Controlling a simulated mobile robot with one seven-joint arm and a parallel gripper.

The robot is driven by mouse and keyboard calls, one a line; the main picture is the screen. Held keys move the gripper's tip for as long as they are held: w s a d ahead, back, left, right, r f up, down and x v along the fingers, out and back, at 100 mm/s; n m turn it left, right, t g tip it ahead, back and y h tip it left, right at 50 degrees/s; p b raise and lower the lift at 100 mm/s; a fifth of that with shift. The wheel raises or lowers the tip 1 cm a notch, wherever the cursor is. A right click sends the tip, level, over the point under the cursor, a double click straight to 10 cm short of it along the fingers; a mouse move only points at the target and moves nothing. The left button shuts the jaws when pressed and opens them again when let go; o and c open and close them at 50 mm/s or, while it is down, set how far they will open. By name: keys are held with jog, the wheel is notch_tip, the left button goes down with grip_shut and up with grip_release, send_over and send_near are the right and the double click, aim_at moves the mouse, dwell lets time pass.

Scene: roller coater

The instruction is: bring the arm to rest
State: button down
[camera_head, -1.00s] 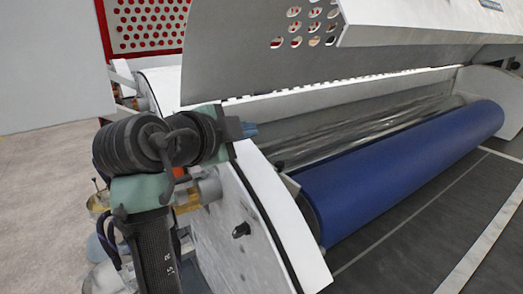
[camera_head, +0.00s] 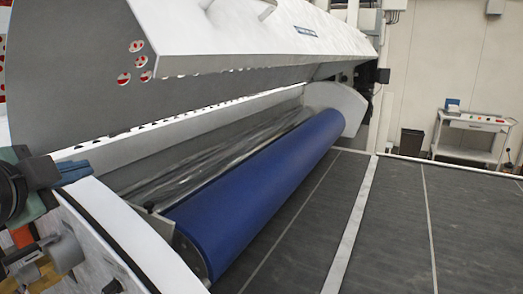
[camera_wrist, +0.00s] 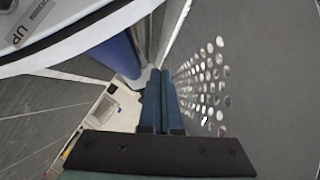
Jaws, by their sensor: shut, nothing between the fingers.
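My gripper (camera_wrist: 163,102) shows in the wrist view with its two blue fingers together and nothing between them. In the head view the gripper (camera_head: 72,170) is at the left edge, with its blue fingertips pointing right, above the white curved end plate of the roller coater (camera_head: 120,228). Most of my arm is outside the head view. The long blue roller (camera_head: 262,185) lies to the right of the gripper, apart from it. In the wrist view part of the blue roller (camera_wrist: 118,55) shows beyond the fingers.
The raised grey hood (camera_head: 90,70) with punched holes hangs above the rollers. A dark conveyor bed (camera_head: 400,215) spreads to the right. At the back right stand a white trolley (camera_head: 470,124) and a dark bin (camera_head: 411,141) by the wall.

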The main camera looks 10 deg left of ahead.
jog(key=w+d+r+n+t+b, duration=0.1)
jog(key=d+r+n+t, duration=0.2)
jog(key=d, duration=0.5)
jog(key=w+d+r+n+t+b, duration=0.1)
jog(key=w+d+r+n+t, duration=0.15)
jog(key=d, duration=0.65)
jog(key=s+d+r+n+t+h+b, duration=0.1)
jog(key=s+d+r+n+t, duration=0.4)
jog(key=s+d, duration=0.8)
notch_tip(320, 180, up, 4)
jog(key=d+t+h, duration=0.1)
jog(key=d+t, duration=0.1)
jog(key=shift+d+f+h+b, duration=0.15)
jog(key=shift+d+h+b, duration=0.15)
